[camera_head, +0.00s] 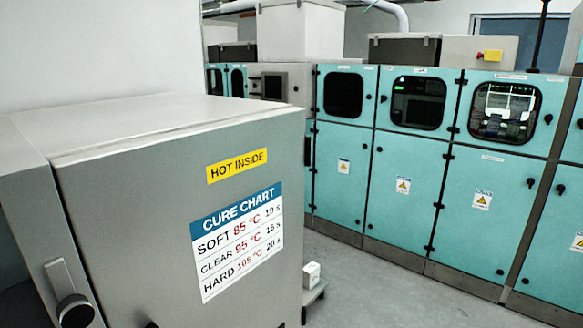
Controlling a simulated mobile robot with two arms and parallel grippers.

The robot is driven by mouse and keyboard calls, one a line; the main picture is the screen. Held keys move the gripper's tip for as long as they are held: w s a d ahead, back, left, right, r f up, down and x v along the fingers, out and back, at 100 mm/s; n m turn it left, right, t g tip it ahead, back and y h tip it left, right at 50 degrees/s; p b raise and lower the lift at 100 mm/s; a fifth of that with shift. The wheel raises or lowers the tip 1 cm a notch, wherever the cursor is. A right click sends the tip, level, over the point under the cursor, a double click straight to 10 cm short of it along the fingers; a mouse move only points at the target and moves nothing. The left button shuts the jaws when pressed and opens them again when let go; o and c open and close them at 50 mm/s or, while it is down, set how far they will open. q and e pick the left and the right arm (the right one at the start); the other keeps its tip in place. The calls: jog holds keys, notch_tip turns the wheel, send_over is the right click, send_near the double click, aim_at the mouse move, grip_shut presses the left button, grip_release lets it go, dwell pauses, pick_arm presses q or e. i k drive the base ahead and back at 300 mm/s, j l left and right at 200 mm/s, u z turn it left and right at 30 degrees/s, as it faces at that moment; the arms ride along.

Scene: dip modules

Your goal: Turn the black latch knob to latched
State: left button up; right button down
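A grey cabinet (130,200) fills the left and lower left of the head view. A round black knob (75,312) sits at the lower left of it, at the bottom edge of the picture. A pale upright plate (58,275) is just above the knob. The knob's lower part is near the frame edge, and I cannot tell whether it is latched. A second small dark part (151,324) is cut off by the bottom edge. Neither of my grippers is in view.
The cabinet bears a yellow HOT INSIDE label (237,165) and a cure chart (237,240). Teal machine cabinets (408,185) line the back and right. A small white box (311,274) stands low beside the grey cabinet. Grey floor (385,295) is clear between them.

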aim_at(74, 310)
jog(key=k+l+u, duration=0.1)
jog(key=k+l, duration=1.05)
jog(key=i+j, duration=0.1)
jog(key=j, duration=0.35)
jog(key=i+z, duration=0.05)
